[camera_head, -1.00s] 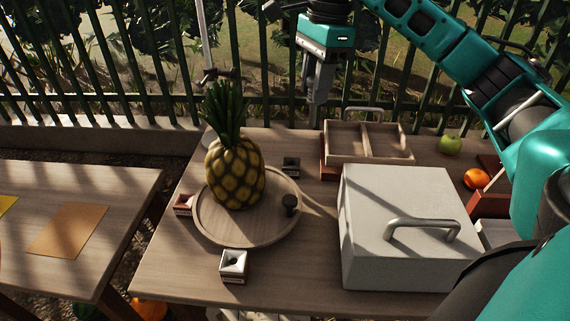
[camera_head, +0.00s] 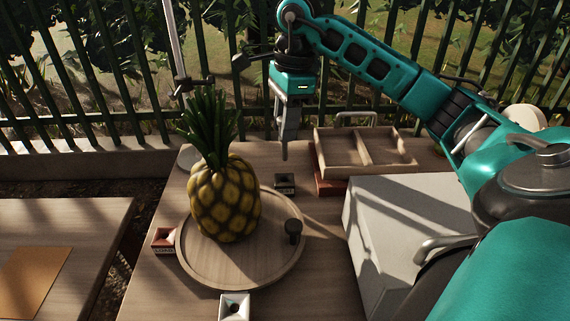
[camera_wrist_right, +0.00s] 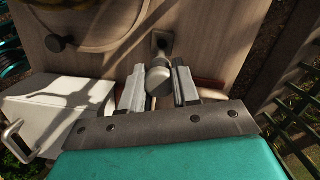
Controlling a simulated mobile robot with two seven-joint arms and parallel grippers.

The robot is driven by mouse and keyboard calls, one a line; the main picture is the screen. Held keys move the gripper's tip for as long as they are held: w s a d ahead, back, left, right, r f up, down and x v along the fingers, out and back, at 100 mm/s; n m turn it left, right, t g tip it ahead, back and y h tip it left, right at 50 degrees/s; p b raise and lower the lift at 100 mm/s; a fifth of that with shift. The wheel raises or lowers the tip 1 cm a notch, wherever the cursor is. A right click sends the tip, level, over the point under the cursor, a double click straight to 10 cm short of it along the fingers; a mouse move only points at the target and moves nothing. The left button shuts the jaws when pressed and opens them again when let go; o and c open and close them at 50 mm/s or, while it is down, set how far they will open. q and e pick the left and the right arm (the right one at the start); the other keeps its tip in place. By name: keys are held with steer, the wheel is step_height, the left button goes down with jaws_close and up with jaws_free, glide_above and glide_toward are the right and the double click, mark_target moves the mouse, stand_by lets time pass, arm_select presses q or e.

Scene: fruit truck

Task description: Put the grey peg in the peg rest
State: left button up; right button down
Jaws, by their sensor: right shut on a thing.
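My right gripper (camera_head: 287,122) is shut on the grey peg (camera_head: 284,150), which hangs upright below the fingers. In the right wrist view the peg's pale rounded end (camera_wrist_right: 158,80) shows between the two fingers (camera_wrist_right: 158,92). Just below the peg in the head view is a small dark square holder (camera_head: 285,184) on the table. It also shows just beyond the peg in the right wrist view (camera_wrist_right: 162,38). A gap seems to remain between peg and holder. I cannot tell for sure whether this holder is the peg rest. My left gripper is not in view.
A round wooden turntable (camera_head: 240,283) carries a pineapple (camera_head: 226,200) and a dark knob (camera_head: 293,230). A red-topped holder (camera_head: 164,240) and a white one (camera_head: 234,307) stand around it. A divided wooden tray (camera_head: 364,151) and a white lidded box (camera_head: 385,215) stand to the right.

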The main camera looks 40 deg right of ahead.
mark_target(285, 159)
step_height(285, 159, down, 8)
steer(key=shift+f+b, duration=0.1)
steer(key=shift+b, duration=0.35)
steer(key=shift+f, duration=0.25)
steer(key=c, duration=0.8)
jaws_free()
steer(key=shift+r, duration=0.1)
steer(key=r, duration=0.4)
steer(key=d+r+p, duration=0.1)
steer(key=r, duration=0.7)
steer(key=shift+s+d+r+p, duration=0.1)
steer(key=shift+s+d+p, duration=0.1)
steer(key=shift+p, duration=0.2)
steer(key=shift+a, duration=0.15)
